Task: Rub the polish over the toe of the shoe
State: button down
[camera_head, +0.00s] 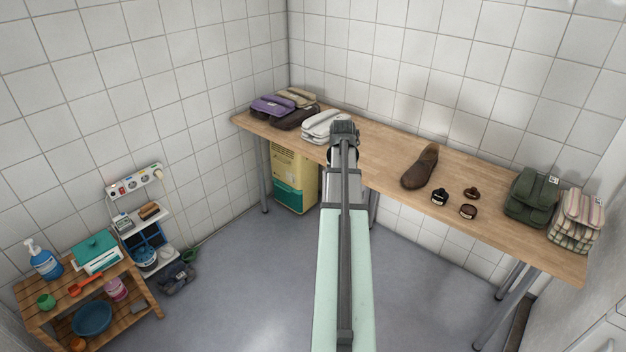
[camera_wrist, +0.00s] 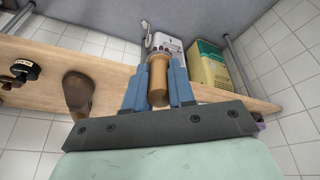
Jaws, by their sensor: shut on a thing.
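The brown shoe (camera_head: 420,168) lies on the wooden table in the head view; it also shows in the wrist view (camera_wrist: 78,92), left of my gripper. A black jar (camera_head: 439,197), a brown jar (camera_head: 468,211) and a small brown knobbed piece (camera_head: 472,193) stand right of the shoe.
The wooden table (camera_head: 385,140) has clear room between my gripper and the shoe. A white bag (camera_head: 325,125) lies close behind my gripper, with purple and dark bags (camera_head: 272,107) farther left. Green and striped bags (camera_head: 532,195) stand at the right end. A yellow-green cabinet (camera_head: 290,175) stands below.

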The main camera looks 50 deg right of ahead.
jog(key=s+d+m+g, duration=0.1)
jog(key=s+d+m, duration=0.1)
jog(key=s+d, duration=0.6)
jog(key=s+d+m, duration=0.1)
jog(key=s+d, duration=0.4)
jog(key=d, duration=0.6)
jog(key=d+r+m+g, duration=0.1)
jog(key=d+m, duration=0.3)
jog(key=d, duration=0.6)
jog(key=shift+w+d+r+h, duration=0.2)
jog(key=shift+d+r+h, duration=0.1)
jog(key=shift+d+r, duration=0.05)
